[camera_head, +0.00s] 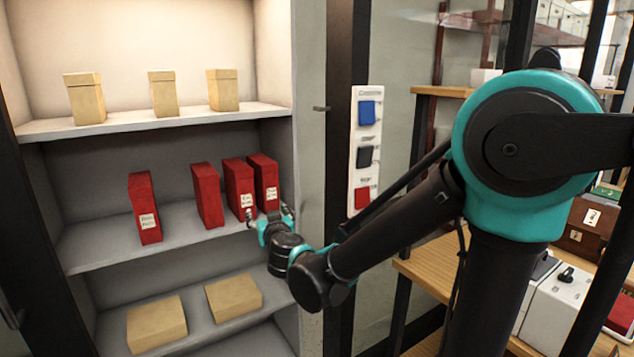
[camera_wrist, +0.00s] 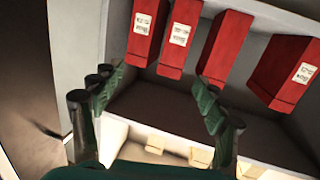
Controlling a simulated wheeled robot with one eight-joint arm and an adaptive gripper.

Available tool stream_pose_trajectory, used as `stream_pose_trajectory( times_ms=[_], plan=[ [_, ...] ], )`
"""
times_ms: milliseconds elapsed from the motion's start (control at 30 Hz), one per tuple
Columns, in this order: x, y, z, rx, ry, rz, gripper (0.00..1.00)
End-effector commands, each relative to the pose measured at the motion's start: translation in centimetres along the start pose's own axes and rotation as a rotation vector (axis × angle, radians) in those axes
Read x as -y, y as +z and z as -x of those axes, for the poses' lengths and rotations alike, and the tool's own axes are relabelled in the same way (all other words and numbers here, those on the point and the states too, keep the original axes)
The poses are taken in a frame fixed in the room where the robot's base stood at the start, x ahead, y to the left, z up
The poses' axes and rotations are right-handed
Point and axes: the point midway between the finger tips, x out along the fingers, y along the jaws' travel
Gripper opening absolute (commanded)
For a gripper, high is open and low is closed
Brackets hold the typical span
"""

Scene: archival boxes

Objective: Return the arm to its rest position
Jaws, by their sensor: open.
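My arm reaches from the right to the middle shelf of a cabinet in the head view. My gripper (camera_head: 268,215) is open at the front of the two rightmost red boxes, the right one (camera_head: 264,178) and its neighbour (camera_head: 239,184). In the wrist view my gripper (camera_wrist: 158,80) has its fingers spread, with nothing between them. Red boxes with white labels stand beyond the fingers there, one at the far left (camera_wrist: 146,40) and another beside it (camera_wrist: 177,48). Whether a fingertip touches a box, I cannot tell.
Two more red boxes (camera_head: 145,205) (camera_head: 207,192) stand on the middle shelf (camera_head: 100,248). Tan boxes stand on the top shelf (camera_head: 140,124), and two lie on the bottom shelf (camera_head: 157,322). The cabinet's right side panel (camera_head: 312,120) is close to my arm. A switch panel (camera_head: 364,150) is beyond.

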Motion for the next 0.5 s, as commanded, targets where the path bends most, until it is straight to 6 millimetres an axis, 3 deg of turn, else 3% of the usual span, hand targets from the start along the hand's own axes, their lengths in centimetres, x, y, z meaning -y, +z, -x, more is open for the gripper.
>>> stream_pose_trajectory(
  times_ms=[167, 267, 400, 500],
  plan=[
    [-7.0, 2.3, 0.9, 0.090, 0.141, 0.004, 0.74],
    [-12.4, 4.6, 2.5, 0.182, 0.248, 0.005, 0.74],
    [-20.0, 9.3, 6.7, 0.369, 0.392, -0.004, 0.74],
    [-24.1, 13.3, 10.8, 0.529, 0.460, -0.023, 0.74]
  ],
)
